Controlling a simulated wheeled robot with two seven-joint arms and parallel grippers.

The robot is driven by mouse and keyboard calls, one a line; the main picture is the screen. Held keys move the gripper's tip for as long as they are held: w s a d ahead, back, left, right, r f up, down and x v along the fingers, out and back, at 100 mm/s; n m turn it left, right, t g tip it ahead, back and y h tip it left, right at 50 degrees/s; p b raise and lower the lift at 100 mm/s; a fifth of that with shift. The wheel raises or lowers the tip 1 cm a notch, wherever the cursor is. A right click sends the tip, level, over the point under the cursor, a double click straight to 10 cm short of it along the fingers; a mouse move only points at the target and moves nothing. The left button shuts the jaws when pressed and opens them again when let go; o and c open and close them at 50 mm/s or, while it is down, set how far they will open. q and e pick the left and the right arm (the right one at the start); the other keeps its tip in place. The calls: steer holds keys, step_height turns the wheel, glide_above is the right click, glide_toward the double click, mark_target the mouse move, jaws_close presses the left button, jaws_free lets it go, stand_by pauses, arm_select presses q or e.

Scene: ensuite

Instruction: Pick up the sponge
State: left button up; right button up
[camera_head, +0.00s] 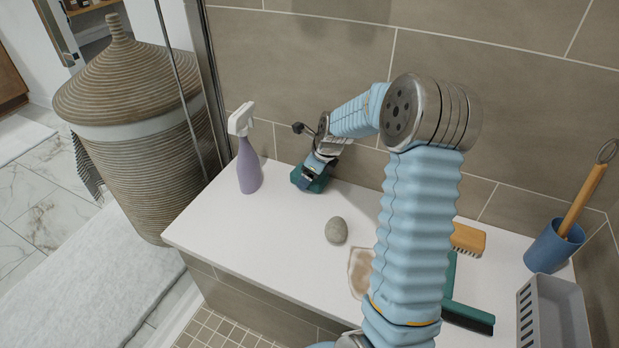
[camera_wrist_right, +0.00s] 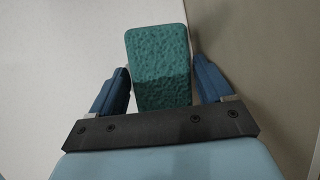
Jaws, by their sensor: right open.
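The green sponge (camera_head: 318,185) lies on the white bench top near the tiled back wall in the head view, partly covered by my right gripper (camera_head: 310,176). In the right wrist view the sponge (camera_wrist_right: 159,66) stands out between the two blue fingers of my right gripper (camera_wrist_right: 163,85). The fingers are open, one on each side of the sponge. A gap shows on the right side; on the left the finger is close to the sponge, and I cannot tell whether it touches. My left gripper is not in view.
A purple spray bottle (camera_head: 248,165) stands left of the sponge. A grey stone (camera_head: 336,231), a wooden brush (camera_head: 467,239), a squeegee (camera_head: 468,318), a blue cup (camera_head: 553,248) and a grey basket (camera_head: 552,312) are also on the bench (camera_head: 284,238). A wicker hamper (camera_head: 140,130) stands beyond the glass edge.

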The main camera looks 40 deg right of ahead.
steer(key=shift+f, duration=0.1)
steer(key=shift+c, duration=0.4)
steer(key=c, duration=0.7)
steer(key=shift+r, duration=0.25)
step_height(320, 180, up, 4)
steer(key=shift+a+f+p, duration=0.1)
steer(key=shift+p, duration=0.2)
steer(key=s+a+r, duration=0.4)
steer(key=s, duration=0.1)
steer(key=s+a+r+p, duration=0.1)
steer(key=s+a+r, duration=0.4)
steer(key=shift+s+a+r, duration=0.15)
steer(key=shift+a, duration=0.05)
